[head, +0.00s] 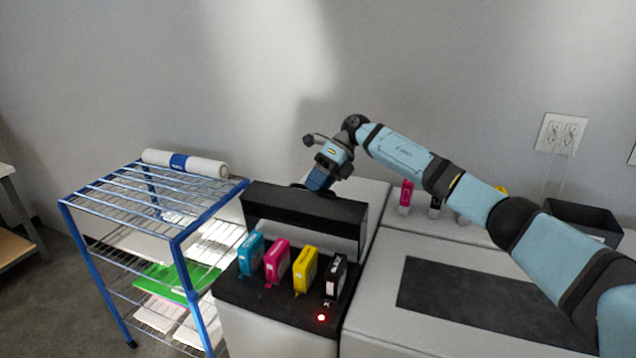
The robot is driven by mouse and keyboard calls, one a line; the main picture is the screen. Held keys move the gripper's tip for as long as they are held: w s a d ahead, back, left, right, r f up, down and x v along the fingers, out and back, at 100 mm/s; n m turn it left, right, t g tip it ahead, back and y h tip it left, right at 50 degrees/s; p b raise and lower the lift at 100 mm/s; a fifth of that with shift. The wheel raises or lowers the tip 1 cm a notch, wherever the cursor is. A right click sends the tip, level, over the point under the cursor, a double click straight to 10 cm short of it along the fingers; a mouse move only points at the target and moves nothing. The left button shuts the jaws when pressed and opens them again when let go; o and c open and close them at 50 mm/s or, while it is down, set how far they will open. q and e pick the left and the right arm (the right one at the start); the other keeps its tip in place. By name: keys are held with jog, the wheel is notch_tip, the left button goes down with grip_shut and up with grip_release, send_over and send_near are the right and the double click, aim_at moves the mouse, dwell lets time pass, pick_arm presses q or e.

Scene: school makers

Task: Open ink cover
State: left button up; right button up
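The black ink cover (303,213) stands raised at the back of the ink bay. Below and in front of it, cyan (250,254), magenta (277,261), yellow (305,270) and black (336,277) cartridges stand in a row in the exposed black bay (262,302). My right gripper (318,186) points down at the cover's top rear edge. Its fingertips are mostly hidden behind the cover, so I cannot tell whether they touch it or are open. My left gripper is out of view.
A blue wire rack (178,238) with a white roll (186,163) on top stands left of the printer. Loose ink bottles (406,197) and a black tray (583,221) sit at the back right. A red light (321,318) glows at the bay's front.

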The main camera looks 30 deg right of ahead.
jog(key=shift+r, duration=0.2)
jog(key=b+v, duration=0.2)
jog(key=v, duration=1.2)
jog(key=shift+f, duration=0.1)
